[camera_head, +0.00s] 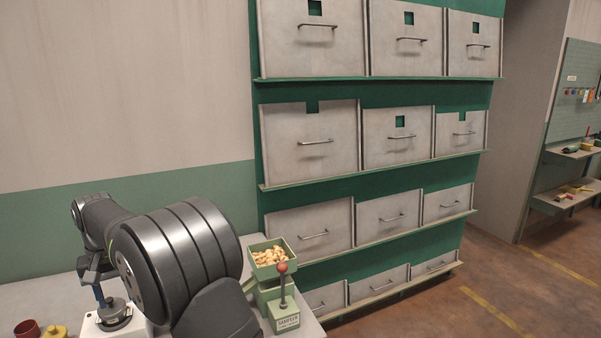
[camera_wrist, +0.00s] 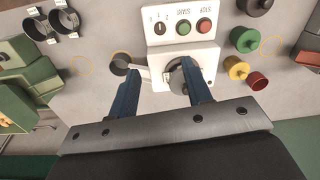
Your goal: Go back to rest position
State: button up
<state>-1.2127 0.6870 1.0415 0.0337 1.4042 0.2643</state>
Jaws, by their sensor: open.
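My gripper (camera_wrist: 161,68) is open, with its two blue fingers apart and nothing held between them. It points at a white control box (camera_wrist: 155,30) with a rotary switch, a green START button (camera_wrist: 184,28) and a red STOP button (camera_wrist: 204,26). A white lever (camera_wrist: 149,73) with a black knob (camera_wrist: 120,64) runs from a dark round hub (camera_wrist: 176,76) on the box, close to the fingertips. I cannot tell whether the fingers touch it.
A green hopper (camera_head: 268,261) with nuts and a red-knobbed lever stands right of my arm. Grey drawers (camera_head: 310,145) fill the back rack.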

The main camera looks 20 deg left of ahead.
jog(key=f, duration=1.7)
jog(key=shift+s+a, duration=0.2)
jog(key=shift+s, duration=0.05)
jog(key=n, duration=0.3)
jog(key=shift+r, duration=0.1)
jog(key=n, duration=0.5)
jog(key=shift+n, duration=0.4)
notch_tip(320, 180, up, 5)
jog(key=shift+w, duration=0.1)
jog(key=shift+r, duration=0.6)
jog(key=shift+f, duration=0.1)
notch_tip(320, 180, down, 6)
jog(key=shift+r, duration=0.1)
jog(key=m, duration=0.7)
